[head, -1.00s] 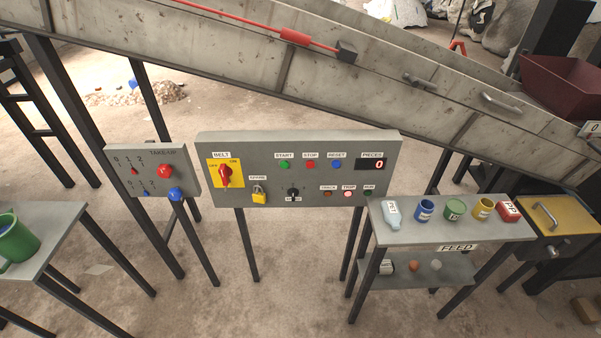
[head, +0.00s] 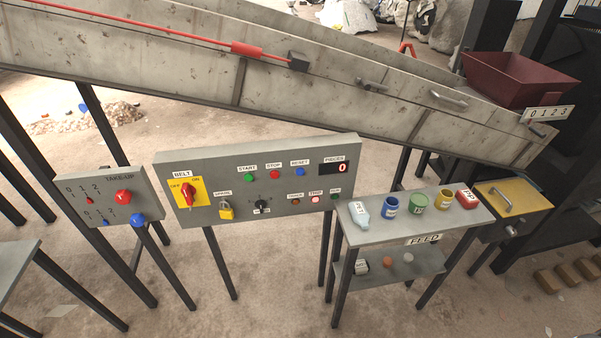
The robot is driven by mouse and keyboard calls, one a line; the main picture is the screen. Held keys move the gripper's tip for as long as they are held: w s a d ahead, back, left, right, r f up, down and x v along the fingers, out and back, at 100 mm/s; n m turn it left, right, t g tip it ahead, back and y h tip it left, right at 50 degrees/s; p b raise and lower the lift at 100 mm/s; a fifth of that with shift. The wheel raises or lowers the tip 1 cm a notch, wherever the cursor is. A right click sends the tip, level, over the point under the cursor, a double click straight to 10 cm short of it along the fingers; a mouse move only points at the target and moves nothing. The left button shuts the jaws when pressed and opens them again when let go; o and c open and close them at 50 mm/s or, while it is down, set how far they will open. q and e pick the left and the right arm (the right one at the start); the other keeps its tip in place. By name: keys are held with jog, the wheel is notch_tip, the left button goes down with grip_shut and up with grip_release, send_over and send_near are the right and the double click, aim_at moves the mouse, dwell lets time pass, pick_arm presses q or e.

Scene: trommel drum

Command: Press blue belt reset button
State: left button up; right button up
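The blue reset button (head: 300,172) sits under the RESET label on the grey belt control panel (head: 290,208), in the head view. To its left are the red stop button (head: 275,175) and the green start button (head: 250,178). The red belt switch (head: 188,194) is on a yellow plate at the panel's left. The pieces display (head: 334,168) reads 0. A small lamp in the lower row, labelled TRIP (head: 316,199), looks lit. Neither of my grippers shows in the view.
A take-up panel (head: 80,183) with red and blue knobs stands left of the belt panel. The feed table (head: 375,234) with a bottle and several containers stands in front at right. The sloping conveyor (head: 200,70) runs behind. A maroon hopper (head: 520,78) is at upper right.

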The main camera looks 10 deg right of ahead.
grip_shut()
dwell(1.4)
